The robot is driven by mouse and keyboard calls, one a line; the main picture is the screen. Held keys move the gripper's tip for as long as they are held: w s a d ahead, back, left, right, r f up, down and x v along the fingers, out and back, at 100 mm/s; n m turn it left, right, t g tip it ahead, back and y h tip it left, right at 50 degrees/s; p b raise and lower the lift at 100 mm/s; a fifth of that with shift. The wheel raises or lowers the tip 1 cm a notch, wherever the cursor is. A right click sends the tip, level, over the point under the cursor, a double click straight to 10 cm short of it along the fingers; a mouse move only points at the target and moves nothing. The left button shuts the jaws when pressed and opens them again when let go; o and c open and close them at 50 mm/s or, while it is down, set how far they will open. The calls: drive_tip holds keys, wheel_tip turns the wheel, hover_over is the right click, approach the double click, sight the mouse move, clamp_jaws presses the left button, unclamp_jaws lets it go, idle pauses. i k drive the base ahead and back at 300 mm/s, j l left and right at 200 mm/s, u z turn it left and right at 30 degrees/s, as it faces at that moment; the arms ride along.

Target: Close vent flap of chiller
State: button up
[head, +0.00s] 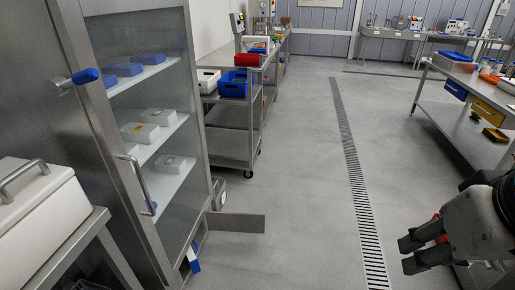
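The chiller (72,128) is a tall steel cabinet with a glass front on the left, showing boxes on lit shelves. A flat grey flap (236,223), which looks like the vent flap, sticks out from the chiller's low right side over the floor, standing open. Its hinge side is at the cabinet's edge. My gripper (407,255) is at the lower right, well apart from the flap, with floor between them. Its two dark fingers point left with a gap between them, and nothing shows in it.
A white lidded container (42,222) stands on a steel table at the lower left. A steel cart (229,146) with white and blue bins stands behind the flap. A workbench (462,127) is on the right. The floor (300,165) between is clear, with a drain grate (359,186) along it.

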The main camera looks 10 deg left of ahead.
sight(220, 221)
drive_tip(key=i+z, duration=0.2)
drive_tip(key=i, duration=5.3)
drive_tip(key=i+u, duration=0.1)
drive_tip(key=u, duration=0.3)
drive_tip(key=i+u, duration=0.15)
drive_tip(key=u, duration=0.25)
drive_tip(key=i+u, duration=0.1)
drive_tip(key=u, duration=0.3)
drive_tip(key=i+l+u, duration=0.1)
drive_tip(key=u, duration=2.4)
drive_tip(key=k+l+u, duration=0.1)
drive_tip(key=u, duration=0.3)
drive_tip(key=k+u, duration=0.3)
drive_tip(key=u, duration=0.15)
drive_tip(key=k, duration=0.3)
drive_tip(key=i+j+u, duration=0.1)
drive_tip(key=j, duration=0.3)
